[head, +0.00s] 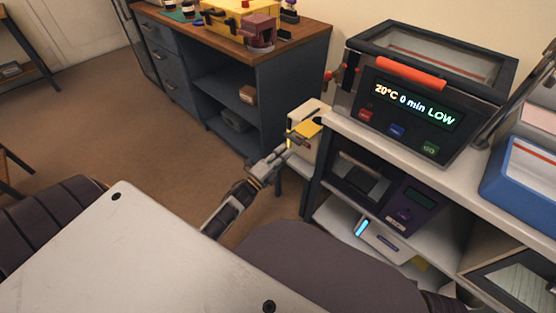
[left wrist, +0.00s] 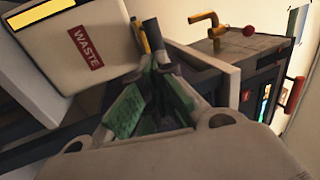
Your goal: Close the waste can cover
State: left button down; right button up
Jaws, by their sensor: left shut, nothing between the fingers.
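The cream waste can (head: 300,164) stands in the gap between the blue-grey workbench and the white-topped bench, with a yellow part (head: 305,130) at its top. Its red WASTE label (left wrist: 86,47) shows in the left wrist view, where the can appears tilted at upper left. A cream panel (head: 308,109) shows behind the yellow part; I cannot tell whether it is the raised cover. My left gripper (head: 302,139) is shut and empty, close in front of the can's top. Whether it touches is unclear. My right gripper is out of view.
The white-topped bench (head: 468,187) carries a heating machine (head: 410,103) with an orange handle close right of the can. The workbench (head: 285,55) stands behind. Brown floor is clear at left.

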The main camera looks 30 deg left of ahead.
pick_arm(q)
jog(key=x, duration=0.2)
jog(key=shift+w+r, duration=0.1)
jog(key=shift+w, duration=0.15)
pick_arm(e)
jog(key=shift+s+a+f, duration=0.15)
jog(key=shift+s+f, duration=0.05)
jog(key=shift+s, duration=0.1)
pick_arm(q)
jog(key=shift+w, duration=0.1)
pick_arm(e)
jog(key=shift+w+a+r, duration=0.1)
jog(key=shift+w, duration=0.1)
